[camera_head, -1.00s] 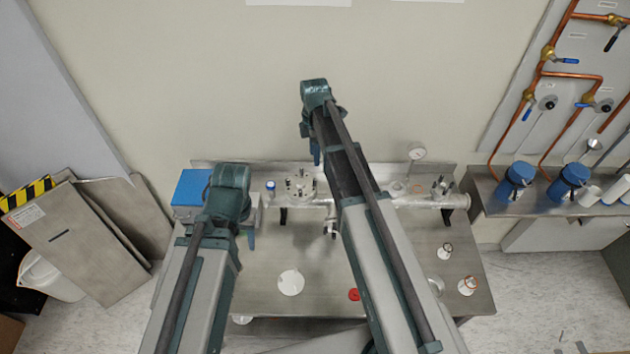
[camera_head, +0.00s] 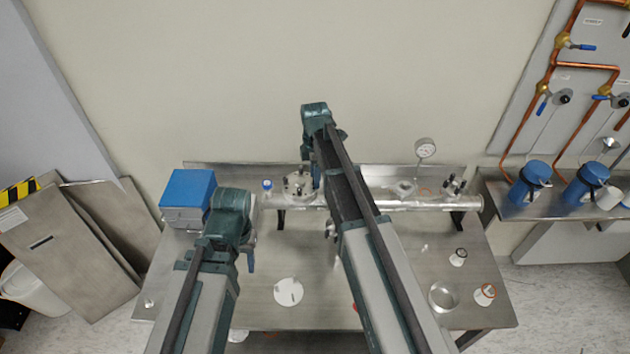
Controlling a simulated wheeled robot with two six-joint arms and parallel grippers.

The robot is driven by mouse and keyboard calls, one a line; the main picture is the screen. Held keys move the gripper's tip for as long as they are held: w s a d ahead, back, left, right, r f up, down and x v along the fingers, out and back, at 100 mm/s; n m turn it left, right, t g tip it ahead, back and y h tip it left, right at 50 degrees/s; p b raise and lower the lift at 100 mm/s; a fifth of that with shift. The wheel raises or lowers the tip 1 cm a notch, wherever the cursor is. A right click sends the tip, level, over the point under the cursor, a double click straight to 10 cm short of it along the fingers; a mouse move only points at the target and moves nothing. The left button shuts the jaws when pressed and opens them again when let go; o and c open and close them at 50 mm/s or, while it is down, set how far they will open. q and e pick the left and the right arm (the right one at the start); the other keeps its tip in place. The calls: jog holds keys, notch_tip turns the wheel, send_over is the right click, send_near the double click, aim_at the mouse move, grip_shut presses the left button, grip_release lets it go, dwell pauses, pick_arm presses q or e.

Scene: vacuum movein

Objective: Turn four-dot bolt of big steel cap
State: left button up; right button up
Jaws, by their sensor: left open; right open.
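The big steel cap (camera_head: 297,184), a round flange with several upright bolts, sits on the horizontal steel tube (camera_head: 385,203) left of the picture's middle. The bolts are too small for me to read any dot marks. My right gripper (camera_head: 316,181) hangs from its raised arm at the cap's right edge, open; I cannot tell whether it touches a bolt. My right arm hides the tube's middle. My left gripper (camera_head: 251,263) is open, pointing down over the table left of the middle, in front of the tube and apart from the cap.
A blue-topped box (camera_head: 188,190) stands at the table's back left. A pressure gauge (camera_head: 425,148) and a smaller bolted fitting (camera_head: 454,186) are at the tube's right. A white disc (camera_head: 288,291) and a glass dish (camera_head: 442,296) lie on the steel table (camera_head: 400,245).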

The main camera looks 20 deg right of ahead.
grip_shut()
